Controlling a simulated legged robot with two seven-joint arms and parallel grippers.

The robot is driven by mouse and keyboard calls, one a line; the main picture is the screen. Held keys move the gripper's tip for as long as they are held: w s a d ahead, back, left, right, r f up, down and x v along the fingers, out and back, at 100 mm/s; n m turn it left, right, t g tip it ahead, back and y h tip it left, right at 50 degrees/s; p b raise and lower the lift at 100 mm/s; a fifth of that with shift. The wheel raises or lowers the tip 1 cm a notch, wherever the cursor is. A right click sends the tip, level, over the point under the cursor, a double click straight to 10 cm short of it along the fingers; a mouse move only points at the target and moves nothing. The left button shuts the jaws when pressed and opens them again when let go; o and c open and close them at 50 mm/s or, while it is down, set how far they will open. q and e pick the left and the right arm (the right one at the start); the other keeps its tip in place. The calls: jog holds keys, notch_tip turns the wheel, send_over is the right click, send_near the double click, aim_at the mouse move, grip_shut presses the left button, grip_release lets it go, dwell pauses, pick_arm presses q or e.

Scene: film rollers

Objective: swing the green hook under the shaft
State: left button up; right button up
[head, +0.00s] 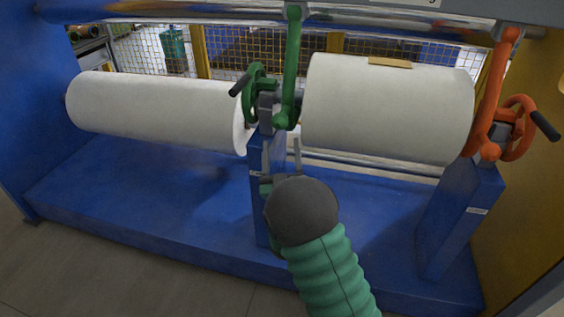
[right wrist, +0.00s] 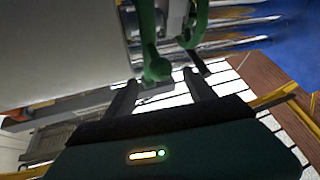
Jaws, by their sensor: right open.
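The green hook (head: 292,58) hangs down from the upper bar in the head view, between the two white rolls. Its curved lower end is beside the grey shaft mount and the green handwheel (head: 251,90). My right gripper (head: 284,160) is open and empty, just below the hook's lower end. In the right wrist view the hook's rounded lower end (right wrist: 157,66) shows just beyond and between the open fingertips (right wrist: 160,86), with a gap to both fingers. The shaft itself is mostly hidden by the hook, wheel and mount. My left gripper is not in view.
A white roll (head: 150,108) lies left and another (head: 385,108) right of the blue middle post (head: 262,200). An orange hook (head: 496,80) and orange handwheel (head: 518,128) stand at the right post (head: 460,220). The blue base (head: 120,190) is clear in front.

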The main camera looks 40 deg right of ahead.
jog(key=v, duration=0.5)
dwell(0.4)
